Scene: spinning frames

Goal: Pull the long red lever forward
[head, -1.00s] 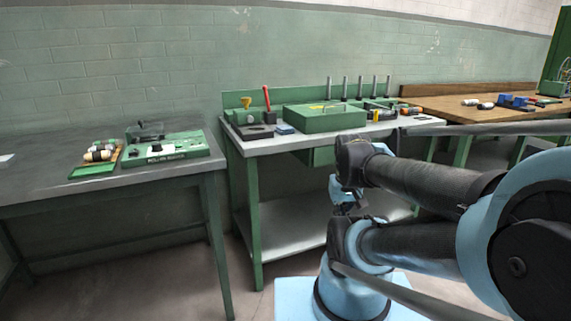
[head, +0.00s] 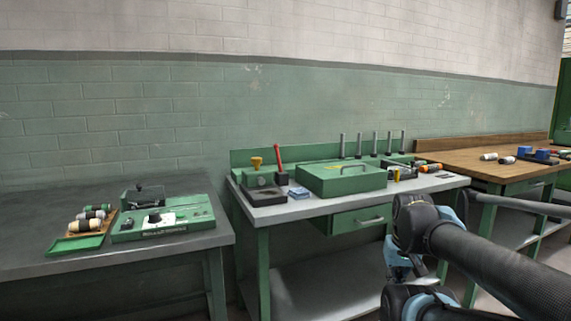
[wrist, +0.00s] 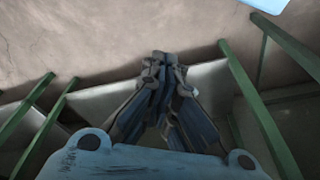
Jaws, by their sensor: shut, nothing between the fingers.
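The long red lever (head: 278,155) stands up, tilted slightly, from a dark base at the back left of the green workbench in the head view. The lever does not show in the wrist view.
A dark table (head: 35,231) at left holds a green machine (head: 165,221) and several spools (head: 88,222). Upright rods (head: 374,144) stand behind the green box. A wooden-topped bench (head: 462,158) is at right. Green legs (wrist: 262,115) flank my gripper in the wrist view.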

